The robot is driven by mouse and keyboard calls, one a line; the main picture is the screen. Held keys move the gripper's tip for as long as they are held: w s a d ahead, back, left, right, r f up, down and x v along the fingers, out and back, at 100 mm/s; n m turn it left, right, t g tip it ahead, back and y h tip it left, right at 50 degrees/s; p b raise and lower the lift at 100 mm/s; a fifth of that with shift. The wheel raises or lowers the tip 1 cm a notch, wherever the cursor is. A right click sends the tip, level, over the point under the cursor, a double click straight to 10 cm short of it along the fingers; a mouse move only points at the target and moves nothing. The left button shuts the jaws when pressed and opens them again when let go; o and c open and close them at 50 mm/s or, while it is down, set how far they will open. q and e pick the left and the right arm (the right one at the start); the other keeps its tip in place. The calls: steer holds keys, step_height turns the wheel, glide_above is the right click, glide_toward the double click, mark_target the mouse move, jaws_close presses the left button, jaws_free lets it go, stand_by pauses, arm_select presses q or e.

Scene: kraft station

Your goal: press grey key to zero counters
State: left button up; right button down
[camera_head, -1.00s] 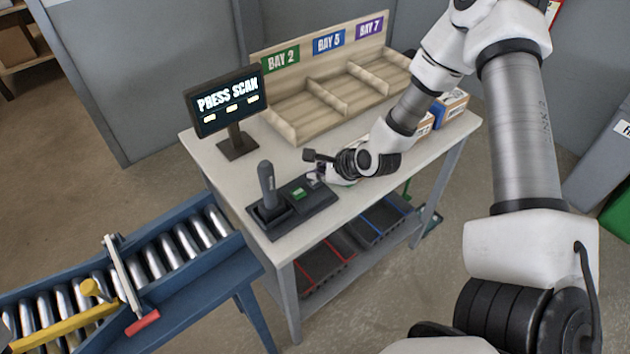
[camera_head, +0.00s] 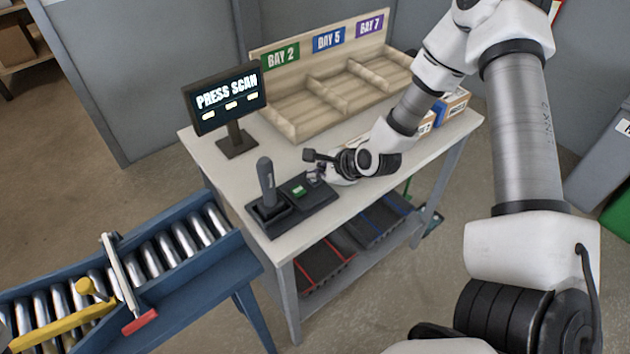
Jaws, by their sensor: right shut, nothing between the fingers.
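A dark control panel (camera_head: 312,206) lies on the front left of the table. It carries a green key (camera_head: 299,190) and stands beside a scanner-like handle in a dark base (camera_head: 266,183). My right gripper (camera_head: 315,179) is shut and empty, low over the panel's right end, just right of the green key. The grey key cannot be made out; the gripper may cover it. Whether the fingertips touch the panel cannot be told. A monitor (camera_head: 226,100) behind reads PRESS SCAN. My left gripper is not in view.
The table (camera_head: 225,165) holds a wooden bay rack (camera_head: 295,125) at the back, marked BAY 2, BAY 5 and BAY 7, and boxes (camera_head: 455,101) at the right. A roller conveyor (camera_head: 190,282) stands at the left. Trays (camera_head: 320,262) sit on the lower shelf.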

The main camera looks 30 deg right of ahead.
mark_target(317, 181)
steer(key=shift+f+b, duration=0.5)
steer(key=shift+b, duration=0.15)
stand_by(0.7)
steer(key=shift+r, duration=0.1)
steer(key=shift+r+p, duration=0.6)
steer(key=shift+r, duration=0.25)
step_height(317, 181, up, 5)
steer(key=p, duration=0.3)
steer(key=shift+r+p, duration=0.1)
steer(key=shift+p, duration=0.25)
stand_by(0.5)
